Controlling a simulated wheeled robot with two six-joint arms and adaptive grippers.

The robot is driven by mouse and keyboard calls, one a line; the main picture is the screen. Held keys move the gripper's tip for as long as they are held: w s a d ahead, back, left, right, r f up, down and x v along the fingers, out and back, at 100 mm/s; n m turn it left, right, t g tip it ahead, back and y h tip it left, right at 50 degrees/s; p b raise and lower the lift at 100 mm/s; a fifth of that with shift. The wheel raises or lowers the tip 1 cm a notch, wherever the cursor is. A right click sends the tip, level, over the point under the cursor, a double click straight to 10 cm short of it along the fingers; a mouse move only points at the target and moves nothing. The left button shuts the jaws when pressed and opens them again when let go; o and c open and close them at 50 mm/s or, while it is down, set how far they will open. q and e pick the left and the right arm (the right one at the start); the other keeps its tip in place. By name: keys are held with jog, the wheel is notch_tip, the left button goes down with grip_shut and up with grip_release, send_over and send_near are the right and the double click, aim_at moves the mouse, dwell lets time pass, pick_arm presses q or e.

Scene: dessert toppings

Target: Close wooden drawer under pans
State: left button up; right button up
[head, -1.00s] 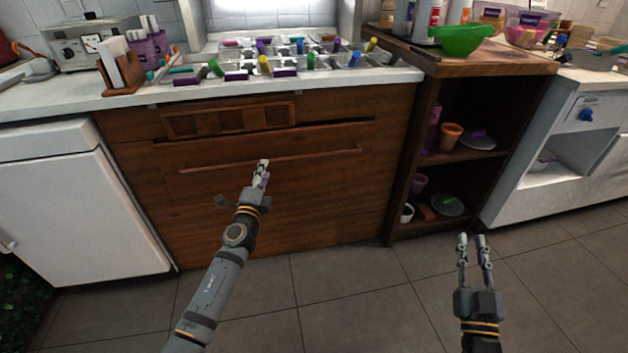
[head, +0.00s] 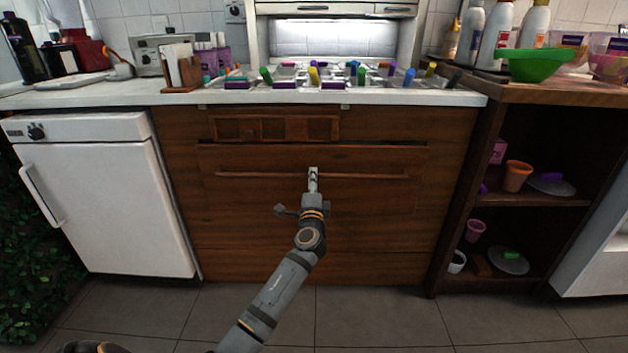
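The wooden drawer (head: 250,215) has a wide brown front with a long horizontal bar handle (head: 255,175). It sits in the cabinet under the counter pans (head: 345,78). A dark line runs along its top edge; the front seems to stand slightly out, but how far I cannot tell. My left gripper (head: 313,178) is in front of the drawer, at the middle of the handle in the picture. Its fingers look close together, seen nearly edge-on, and contact with the front cannot be made out. My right gripper is out of view.
A white fridge (head: 105,205) stands left of the cabinet. A dark open shelf (head: 455,190) with cups and lids stands to the right. A green bowl (head: 540,65) is on top of it. The tiled floor (head: 380,315) in front is clear.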

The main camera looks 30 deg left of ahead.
pick_arm(q)
jog(key=shift+x, duration=1.2)
jog(key=shift+c, duration=0.5)
grip_shut()
